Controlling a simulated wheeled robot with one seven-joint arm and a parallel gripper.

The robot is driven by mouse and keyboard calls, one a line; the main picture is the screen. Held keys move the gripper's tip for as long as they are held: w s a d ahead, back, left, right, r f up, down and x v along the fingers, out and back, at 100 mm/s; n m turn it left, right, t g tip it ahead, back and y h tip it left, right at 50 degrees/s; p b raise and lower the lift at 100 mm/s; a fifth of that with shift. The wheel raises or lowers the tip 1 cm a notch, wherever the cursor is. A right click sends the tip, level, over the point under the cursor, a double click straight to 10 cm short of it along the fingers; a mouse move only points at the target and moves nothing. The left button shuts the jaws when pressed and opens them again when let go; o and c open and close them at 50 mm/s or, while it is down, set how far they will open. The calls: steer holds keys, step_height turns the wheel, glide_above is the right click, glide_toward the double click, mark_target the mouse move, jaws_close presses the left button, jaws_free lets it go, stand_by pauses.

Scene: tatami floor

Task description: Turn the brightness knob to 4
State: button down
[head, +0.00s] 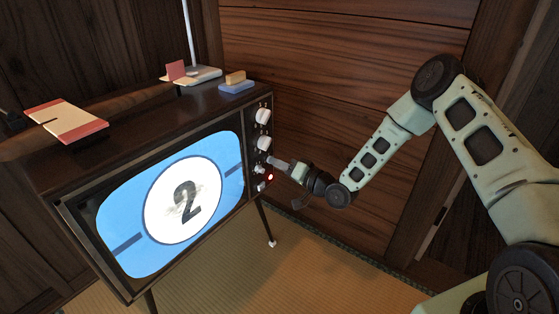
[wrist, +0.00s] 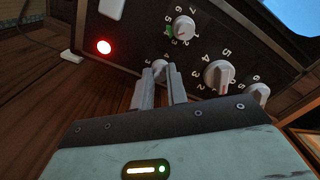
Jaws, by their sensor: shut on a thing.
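The dark wooden television (head: 120,165) stands on the tatami with a lit blue screen (head: 225,190) showing a white circle and a "2". Knobs with number dials run down its right-hand panel. My gripper (head: 273,161) reaches this panel from the right. In the wrist view my gripper (wrist: 160,78) is shut on a small pale knob (wrist: 160,65), whose pointer is mostly hidden by the fingers; "3" and "4" show beside it. I cannot read any label naming the brightness knob.
Two larger knobs (wrist: 218,76) (head: 263,115) sit higher on the panel. A red light (head: 270,177) glows below my gripper. A pink-and-cream book (head: 68,121) and a blue-and-tan eraser-like object (head: 236,83) lie on the television. A wooden wall stands close behind.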

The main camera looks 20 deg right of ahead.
steer(key=shift+m+p, duration=0.6)
steer(key=shift+m, duration=1.5)
steer(key=c, duration=1.4)
jaws_free()
steer(key=shift+s, duration=0.1)
steer(key=p+v, duration=0.4)
steer(key=v, duration=1.3)
steer(key=shift+s+d, duration=0.1)
